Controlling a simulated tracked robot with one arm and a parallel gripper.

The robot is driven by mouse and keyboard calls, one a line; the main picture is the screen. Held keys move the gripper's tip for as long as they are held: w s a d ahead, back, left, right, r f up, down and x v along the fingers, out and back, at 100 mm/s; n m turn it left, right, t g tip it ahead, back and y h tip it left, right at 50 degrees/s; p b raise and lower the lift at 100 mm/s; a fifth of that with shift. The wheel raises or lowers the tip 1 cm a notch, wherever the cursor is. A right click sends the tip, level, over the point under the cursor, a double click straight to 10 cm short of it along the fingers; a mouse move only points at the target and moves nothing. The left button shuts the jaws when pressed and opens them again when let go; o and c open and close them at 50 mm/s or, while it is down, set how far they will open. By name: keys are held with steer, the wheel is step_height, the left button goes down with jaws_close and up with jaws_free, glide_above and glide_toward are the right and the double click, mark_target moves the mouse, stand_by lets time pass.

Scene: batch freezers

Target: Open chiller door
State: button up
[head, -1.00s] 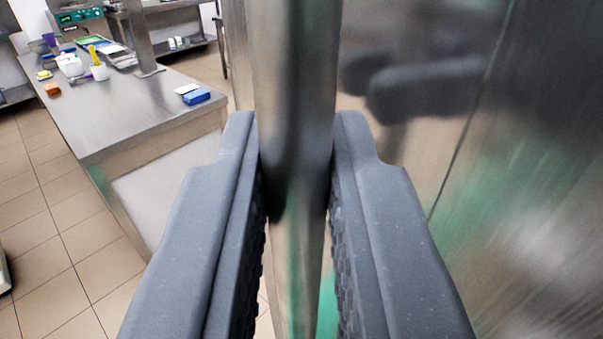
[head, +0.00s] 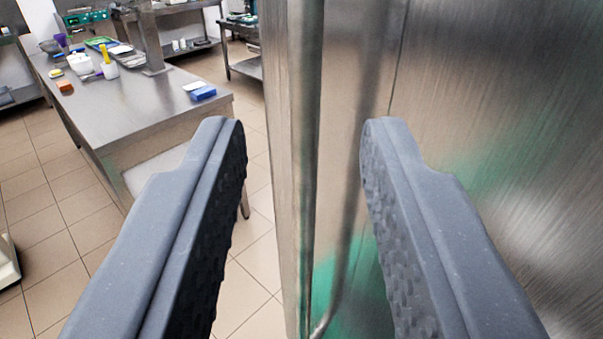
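The chiller door (head: 490,110) is a brushed-steel panel filling the right of the view, with reflections on it. Its handle, a vertical steel bar (head: 305,170), runs down the middle of the view. My gripper (head: 302,125) is open, with one dark grey finger on each side of the bar in the picture. Clear gaps show between the bar and both fingers. I cannot tell whether the bar still lies within the depth of the fingers. The frame does not clearly show whether the door stands ajar.
A steel worktable (head: 140,115) stands at the left, bearing a blue box (head: 203,93), white containers and other small items. Another steel table (head: 240,65) stands farther back. A white object (head: 8,262) shows at the left edge.

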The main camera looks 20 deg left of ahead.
steer(key=v, duration=0.6)
stand_by(0.4)
